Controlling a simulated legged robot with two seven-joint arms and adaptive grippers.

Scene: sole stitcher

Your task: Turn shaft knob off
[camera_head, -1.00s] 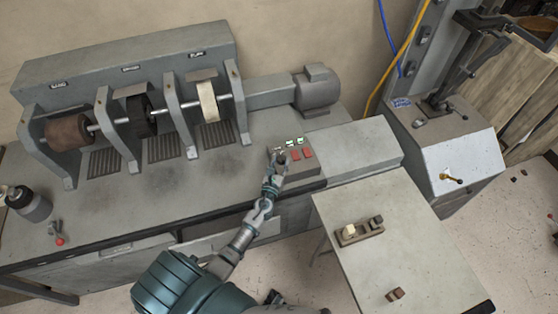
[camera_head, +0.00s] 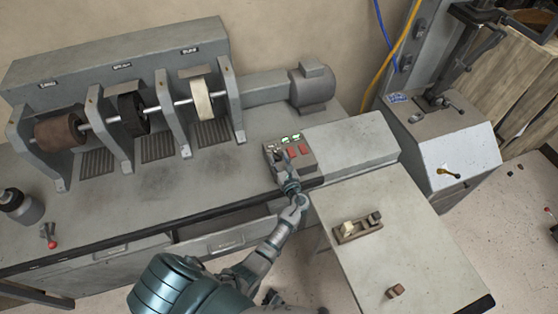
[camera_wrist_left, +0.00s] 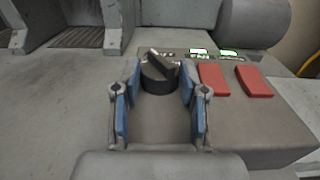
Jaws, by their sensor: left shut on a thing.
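The black shaft knob (camera_wrist_left: 160,75) stands on the grey control box (camera_wrist_left: 225,120), beside two red switches. In the left wrist view its pointer ridge is slanted from upper left to lower right. My left gripper (camera_wrist_left: 160,88) has a blue-padded finger on each side of the knob and is shut on it. In the head view my left gripper (camera_head: 283,165) is at the left front of the control box and covers much of the knob. My right gripper is not in view.
The red switches (camera_head: 297,151) sit just right of the knob, with small green lit labels behind. The bench (camera_head: 210,175) carries wheels on a shaft and a motor (camera_head: 314,90). A side table (camera_head: 420,245) with small parts is at front right.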

